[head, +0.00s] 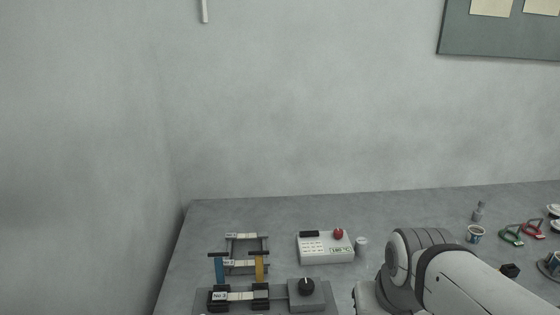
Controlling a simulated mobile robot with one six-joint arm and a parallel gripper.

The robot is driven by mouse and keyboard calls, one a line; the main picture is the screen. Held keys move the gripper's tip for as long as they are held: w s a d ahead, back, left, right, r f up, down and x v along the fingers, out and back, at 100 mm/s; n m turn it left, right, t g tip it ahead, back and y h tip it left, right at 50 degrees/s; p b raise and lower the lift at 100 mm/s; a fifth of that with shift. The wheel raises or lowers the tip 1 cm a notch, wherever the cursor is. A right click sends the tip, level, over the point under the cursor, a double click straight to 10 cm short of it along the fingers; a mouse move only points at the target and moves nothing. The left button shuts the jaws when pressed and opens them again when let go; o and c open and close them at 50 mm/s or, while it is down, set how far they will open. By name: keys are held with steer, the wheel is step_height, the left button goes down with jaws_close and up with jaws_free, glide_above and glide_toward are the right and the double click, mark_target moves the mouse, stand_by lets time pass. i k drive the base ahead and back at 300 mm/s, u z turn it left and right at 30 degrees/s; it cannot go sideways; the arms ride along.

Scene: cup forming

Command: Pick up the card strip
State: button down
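No piece can be told for sure as the card strip. Pale flat pieces with "No" labels lie across a dark frame (266,243) at the lower left: one at the back (242,236), one in the middle (240,263), one in front (240,296). The front one lies between two black blocks; whether any is a loose card strip or a fixed label cannot be told. My pale arm fills the lower right. My gripper does not show.
A white box (326,254) with a red button and a "°C" label stands right of the frame. A black-knob box (306,296), blue handle (219,270) and yellow handle (259,267) are in front. Green clamp (511,236), red clamp (534,230) and cup (475,234) stand right.

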mark_target(262, 295)
steer(key=u, duration=2.7)
steer(key=k, duration=1.25)
steer(key=z, duration=0.7)
steer(key=i, duration=1)
